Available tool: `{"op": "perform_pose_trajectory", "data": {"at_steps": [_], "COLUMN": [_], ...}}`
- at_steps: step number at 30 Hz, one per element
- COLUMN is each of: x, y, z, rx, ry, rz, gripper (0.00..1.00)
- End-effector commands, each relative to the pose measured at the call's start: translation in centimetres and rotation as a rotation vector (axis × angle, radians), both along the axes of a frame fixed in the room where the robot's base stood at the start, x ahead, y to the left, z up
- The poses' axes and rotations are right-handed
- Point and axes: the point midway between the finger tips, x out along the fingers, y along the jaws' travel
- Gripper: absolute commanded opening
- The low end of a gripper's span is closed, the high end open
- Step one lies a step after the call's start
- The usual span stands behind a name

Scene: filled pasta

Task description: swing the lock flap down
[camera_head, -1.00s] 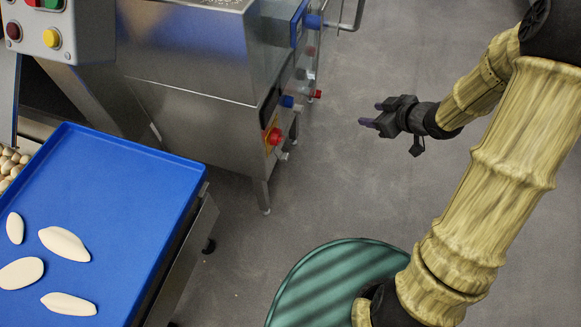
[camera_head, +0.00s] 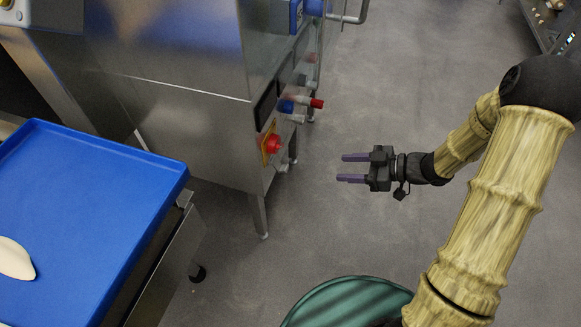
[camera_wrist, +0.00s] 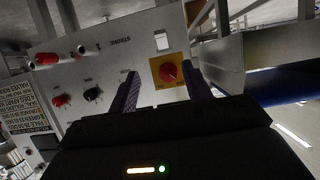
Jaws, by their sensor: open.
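My gripper (camera_head: 345,168) is open and empty, its two purple fingers pointing left toward the steel machine's side, with a gap of floor between. In the wrist view my gripper (camera_wrist: 160,88) faces the machine's control panel (camera_wrist: 100,62). A red rotary switch (camera_wrist: 171,72) on a yellow plate lies ahead, close to the right finger in the picture. This red switch also shows in the head view (camera_head: 272,143). I cannot make out a separate lock flap for certain in either view.
The panel also carries a red knob (camera_wrist: 62,100) and a black knob (camera_wrist: 92,94). Blue and red fittings (camera_head: 300,104) stick out from the machine. A blue tray (camera_head: 110,190) with pale dough is at left. Grey floor (camera_head: 330,230) is clear around my gripper.

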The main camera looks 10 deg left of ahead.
Motion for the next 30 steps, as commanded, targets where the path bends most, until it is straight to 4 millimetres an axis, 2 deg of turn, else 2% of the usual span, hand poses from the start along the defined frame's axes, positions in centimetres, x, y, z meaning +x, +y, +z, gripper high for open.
{"op": "perform_pose_trajectory", "data": {"at_steps": [11,30], "x": [0.4,1.1], "y": [4.3,14.6], "z": [-2.3,-6.4], "rx": [0.000,-0.001], "ry": [-0.001,-0.001], "rz": [-0.002,0.003], "gripper": [0.49,0.49]}}
